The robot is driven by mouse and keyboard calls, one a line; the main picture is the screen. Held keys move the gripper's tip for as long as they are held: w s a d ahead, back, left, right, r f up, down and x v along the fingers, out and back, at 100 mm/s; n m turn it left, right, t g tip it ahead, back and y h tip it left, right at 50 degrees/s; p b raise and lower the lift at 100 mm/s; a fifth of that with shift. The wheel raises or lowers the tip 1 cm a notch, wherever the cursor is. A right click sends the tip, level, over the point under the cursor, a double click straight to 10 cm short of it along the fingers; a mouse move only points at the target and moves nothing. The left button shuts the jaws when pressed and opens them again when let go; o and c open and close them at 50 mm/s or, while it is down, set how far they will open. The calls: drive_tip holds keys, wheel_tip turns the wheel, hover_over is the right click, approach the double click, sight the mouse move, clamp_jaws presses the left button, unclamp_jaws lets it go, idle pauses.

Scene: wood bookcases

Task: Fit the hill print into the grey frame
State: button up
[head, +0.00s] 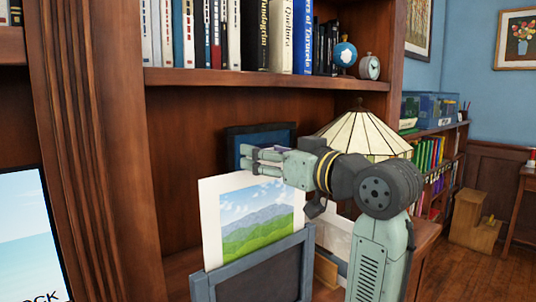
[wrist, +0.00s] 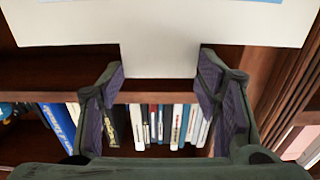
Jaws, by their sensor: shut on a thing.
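The hill print (head: 255,225), a green hill landscape under blue sky with a wide white border, stands upright above the grey frame (head: 295,252). Its lower edge is hidden by the frame's top edge; I cannot tell how deep it sits or whether it is in the slot or behind it. My gripper (head: 252,157) is at the print's top edge. In the wrist view my gripper (wrist: 160,72) is shut on a white tab of the hill print (wrist: 160,58), with a finger on each side. Much of the print is out of that view.
A dark blue frame (head: 240,138) stands behind the print on the shelf. A lampshade (head: 340,129) is behind my arm. A row of books (head: 210,38) fills the shelf above. Another pale picture (head: 336,238) leans at the right, and a tall bookcase post is at the left.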

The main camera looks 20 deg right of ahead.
sight(262, 236)
drive_tip(key=shift+f+b, duration=6.4)
drive_tip(key=shift+f, duration=2.7)
drive_tip(key=o, duration=1.3)
drive_tip(key=shift+o, duration=0.2)
